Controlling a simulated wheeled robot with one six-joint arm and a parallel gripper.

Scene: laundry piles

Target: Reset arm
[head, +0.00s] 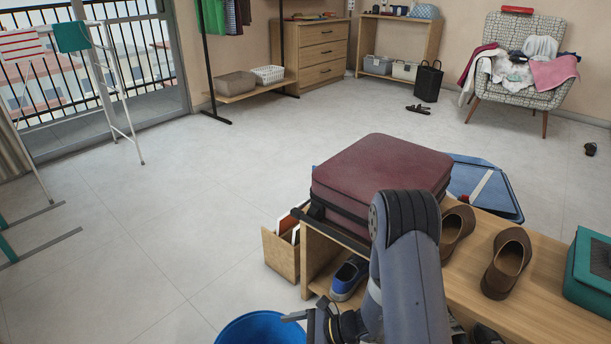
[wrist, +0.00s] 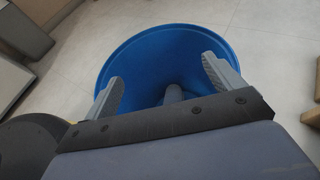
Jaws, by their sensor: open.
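My gripper (wrist: 164,88) is open in the wrist view, its two fingers spread apart over a blue bucket (wrist: 165,38). A small grey cylindrical shape shows between the fingers; I cannot tell what it is. In the head view my arm reaches down in front of the wooden bench, and part of my gripper shows low in the picture beside the blue bucket (head: 262,329). Most of the bucket is cut off by the bottom edge there. I see nothing held between the fingers.
A maroon suitcase (head: 377,177) and brown shoes (head: 507,262) sit on the wooden bench (head: 545,315) close to my arm. A teal case (head: 590,272) is at its right end. A blue item (head: 487,186) lies behind.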

